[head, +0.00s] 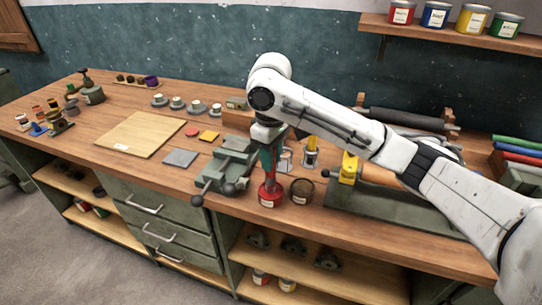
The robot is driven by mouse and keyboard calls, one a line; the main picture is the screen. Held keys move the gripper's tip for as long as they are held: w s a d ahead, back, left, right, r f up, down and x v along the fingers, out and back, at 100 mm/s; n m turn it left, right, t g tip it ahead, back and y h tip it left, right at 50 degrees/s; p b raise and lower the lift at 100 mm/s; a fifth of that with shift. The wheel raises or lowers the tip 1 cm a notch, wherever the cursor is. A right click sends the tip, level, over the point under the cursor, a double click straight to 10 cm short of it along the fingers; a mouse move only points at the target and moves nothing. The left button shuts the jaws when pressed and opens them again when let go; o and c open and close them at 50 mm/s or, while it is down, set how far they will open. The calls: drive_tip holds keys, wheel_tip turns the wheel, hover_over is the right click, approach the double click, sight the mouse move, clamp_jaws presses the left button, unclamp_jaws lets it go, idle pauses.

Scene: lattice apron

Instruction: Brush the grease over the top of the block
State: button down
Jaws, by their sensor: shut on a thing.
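My gripper (269,155) points down near the front edge of the bench, just right of the grey-green vise (229,166). It is shut on a slim upright tool, probably the brush, which is mostly hidden by the fingers. Below it stands a red pot (270,195) with a pale label; the tool's lower end appears to be at or in its mouth. An open brown tin (302,190) stands just right of it, its inside dark. I cannot tell which holds the grease. I cannot clearly make out a block in the vise jaws.
Vise handles reach toward the front edge.

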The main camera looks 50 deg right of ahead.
drive_tip(key=shift+r+p, duration=3.5)
drive_tip(key=shift+p, duration=0.15)
